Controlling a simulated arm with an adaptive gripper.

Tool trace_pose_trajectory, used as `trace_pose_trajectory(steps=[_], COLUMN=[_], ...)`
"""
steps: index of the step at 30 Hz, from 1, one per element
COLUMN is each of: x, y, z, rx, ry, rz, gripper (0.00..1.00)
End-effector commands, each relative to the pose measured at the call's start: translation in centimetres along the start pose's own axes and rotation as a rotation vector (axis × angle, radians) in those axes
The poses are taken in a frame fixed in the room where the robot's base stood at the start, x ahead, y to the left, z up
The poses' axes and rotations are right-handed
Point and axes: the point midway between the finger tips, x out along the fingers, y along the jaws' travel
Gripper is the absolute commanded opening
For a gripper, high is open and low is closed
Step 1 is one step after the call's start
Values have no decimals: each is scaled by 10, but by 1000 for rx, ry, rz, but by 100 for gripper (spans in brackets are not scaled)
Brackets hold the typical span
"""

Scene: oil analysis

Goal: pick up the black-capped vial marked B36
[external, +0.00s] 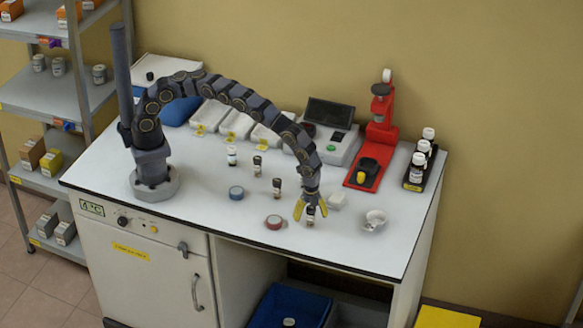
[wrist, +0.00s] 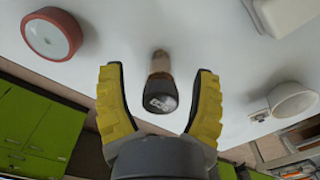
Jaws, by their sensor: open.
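My gripper (external: 310,211) is low over the front right of the white worktop, its yellow-padded fingers open. In the wrist view my gripper (wrist: 158,72) has a black-capped amber vial (wrist: 161,90) between its fingers, with a gap on both sides. The cap has a white mark too blurred to read. That vial (external: 310,216) also shows in the external view, partly hidden by the fingers. Two other dark-capped vials stand further back, one nearer (external: 277,188) and one farther (external: 257,165). I cannot tell which vial is B36.
A white block (external: 337,200) is close behind. A blue-topped tin (external: 236,193) and a white-capped bottle (external: 232,155) stand further left. A red stand (external: 376,140) is at the back.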

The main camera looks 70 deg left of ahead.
Motion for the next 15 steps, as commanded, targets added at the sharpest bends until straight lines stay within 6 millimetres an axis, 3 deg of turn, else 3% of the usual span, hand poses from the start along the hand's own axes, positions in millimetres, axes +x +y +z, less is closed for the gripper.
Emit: trace_pose_trajectory(steps=[5,6,10,11,15], x=[1,1,1,1,1], y=[0,0,0,0,0], z=[0,0,0,0,0], rx=[0,0,0,0,0], ry=[0,0,0,0,0], rz=[-2,-2,-2,-2,-1], gripper=[64,60,4,0,0])
